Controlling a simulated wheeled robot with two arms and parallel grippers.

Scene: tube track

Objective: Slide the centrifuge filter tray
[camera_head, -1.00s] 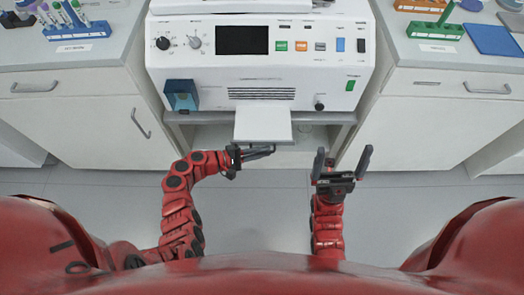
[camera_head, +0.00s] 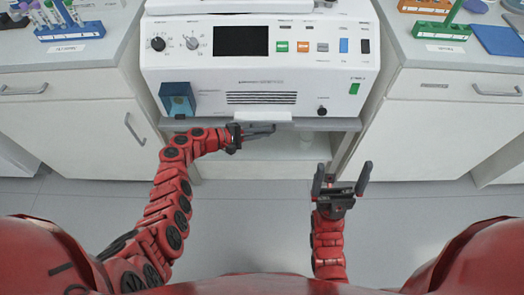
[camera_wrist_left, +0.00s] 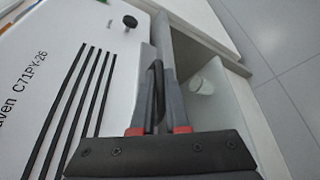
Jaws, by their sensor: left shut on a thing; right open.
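The white centrifuge filter tray (camera_head: 264,116) shows as a short strip at the front of the white machine (camera_head: 262,60), low in its middle. Most of the tray is hidden inside the machine. My left gripper (camera_head: 262,130) lies sideways along the tray's front edge, its fingers pointing right. In the left wrist view its fingers (camera_wrist_left: 157,75) are close together around a narrow dark piece, which seems to be the tray's handle. My right gripper (camera_head: 341,182) is open and empty, fingers upward, below and right of the tray, clear of the machine.
The machine stands on a grey shelf (camera_head: 335,124) between two white cabinets (camera_head: 75,125) (camera_head: 455,130). Tube racks (camera_head: 70,31) (camera_head: 442,31) stand on the counters either side. The grey floor ahead is clear.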

